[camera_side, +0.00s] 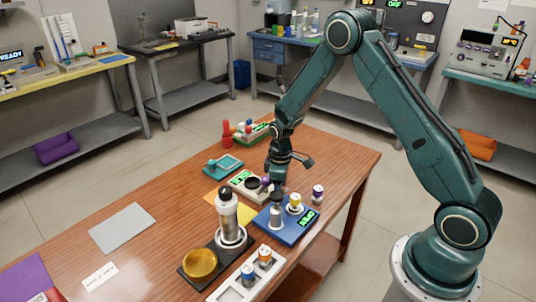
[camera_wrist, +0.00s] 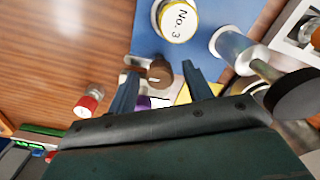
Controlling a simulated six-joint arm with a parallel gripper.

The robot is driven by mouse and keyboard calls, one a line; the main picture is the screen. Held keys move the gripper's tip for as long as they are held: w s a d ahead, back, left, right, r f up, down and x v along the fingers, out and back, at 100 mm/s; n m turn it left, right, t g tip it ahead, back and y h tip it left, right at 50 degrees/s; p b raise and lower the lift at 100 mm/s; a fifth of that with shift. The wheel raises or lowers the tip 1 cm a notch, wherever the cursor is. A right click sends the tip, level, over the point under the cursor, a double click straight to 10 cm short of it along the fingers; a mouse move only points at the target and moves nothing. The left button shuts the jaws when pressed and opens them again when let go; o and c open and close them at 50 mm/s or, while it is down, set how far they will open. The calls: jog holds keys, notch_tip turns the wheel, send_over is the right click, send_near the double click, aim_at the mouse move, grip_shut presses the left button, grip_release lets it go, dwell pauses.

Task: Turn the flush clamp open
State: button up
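My gripper (camera_side: 279,179) points down just above the blue platform (camera_side: 300,238), near a grey cylinder (camera_side: 277,216) with a dark top. In the wrist view its two fingers (camera_wrist: 161,75) stand apart, with a brown round cap (camera_wrist: 159,71) showing between them. I cannot tell whether they touch it. A jar marked No. 3 (camera_wrist: 179,22) and the silver cylinder (camera_wrist: 233,46) with its black disc top (camera_wrist: 292,94) lie beyond and to the right. No part can be clearly told as the flush clamp.
A white tray (camera_side: 228,288) holds vials. A red-capped vial (camera_wrist: 89,104) shows in the wrist view. The left tabletop is mostly free around a grey sheet (camera_side: 120,229).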

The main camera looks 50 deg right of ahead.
jog(key=shift+r, duration=0.2)
notch_tip(320, 180, up, 14)
jog(key=shift+f, duration=0.25)
dwell(0.4)
jog(key=shift+r, duration=0.1)
jog(key=s+a+r+m+t, duration=0.1)
jog(key=s+a+r, duration=0.1)
jog(key=s+r, duration=0.4)
jog(key=s+a+r+m+t, duration=0.25)
jog(key=s+r, duration=0.25)
jog(key=r, duration=0.3)
jog(key=s+a+r+m+t, duration=0.1)
jog(key=s, duration=0.6)
jog(key=s+a+r+m+t, duration=0.1)
jog(key=s+a+r, duration=0.1)
jog(key=s, duration=0.6)
jog(key=shift+s+r, duration=0.25)
